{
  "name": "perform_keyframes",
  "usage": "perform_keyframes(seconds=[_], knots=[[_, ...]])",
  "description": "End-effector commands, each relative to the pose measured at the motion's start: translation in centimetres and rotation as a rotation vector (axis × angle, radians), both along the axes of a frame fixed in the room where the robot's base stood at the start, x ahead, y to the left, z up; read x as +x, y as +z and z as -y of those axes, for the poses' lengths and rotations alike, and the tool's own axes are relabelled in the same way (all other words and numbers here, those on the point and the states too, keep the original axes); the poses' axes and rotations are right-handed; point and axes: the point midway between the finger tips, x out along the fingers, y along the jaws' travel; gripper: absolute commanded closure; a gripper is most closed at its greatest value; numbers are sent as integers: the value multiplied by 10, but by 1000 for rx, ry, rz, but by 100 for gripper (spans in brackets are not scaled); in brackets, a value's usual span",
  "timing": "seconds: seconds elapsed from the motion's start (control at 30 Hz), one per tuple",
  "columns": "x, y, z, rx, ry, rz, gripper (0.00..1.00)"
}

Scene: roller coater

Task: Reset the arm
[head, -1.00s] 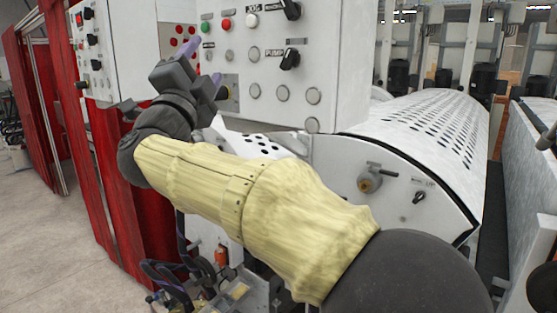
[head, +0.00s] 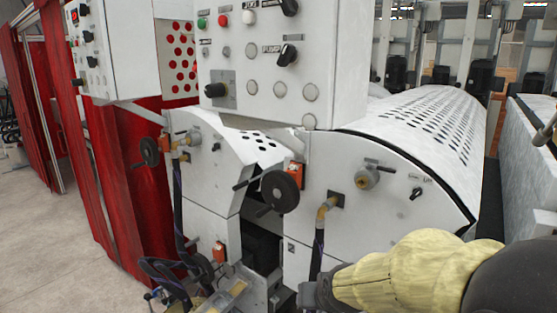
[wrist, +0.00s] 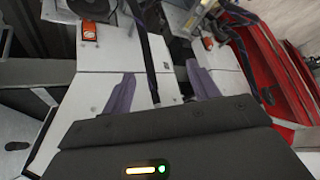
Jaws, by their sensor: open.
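My arm, in a yellow sleeve (head: 405,275), reaches in from the lower right of the head view. Its dark wrist end is at the bottom middle, in front of the white machine's lower panel. My gripper (wrist: 158,92) shows in the wrist view with two purple fingers set wide apart and nothing between them. Its fingers are not visible in the head view. The roller coater (head: 400,190) stands in front of me, with a control panel (head: 285,65) above and a black handwheel (head: 280,190) on its front.
A second handwheel (head: 149,151) and a brass-coloured fitting (head: 366,178) stick out from the machine. Hoses and a metal frame (head: 235,290) are low at the front. Red curtains (head: 105,190) hang at left. Open floor (head: 40,220) lies at far left.

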Motion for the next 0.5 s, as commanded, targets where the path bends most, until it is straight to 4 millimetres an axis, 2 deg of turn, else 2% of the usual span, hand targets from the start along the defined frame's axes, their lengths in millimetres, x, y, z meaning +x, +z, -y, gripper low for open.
perform_keyframes(seconds=[0.03, 0.1, 0.23, 0.33, 0.5], knots=[[-22, -17, 17, -25, -11, -77, 40], [-53, -37, 36, -59, -13, -186, 40], [-101, -61, 59, -99, -15, -342, 40], [-119, -69, 65, -113, -15, -400, 40], [-123, -70, 66, -116, -14, -413, 40]])
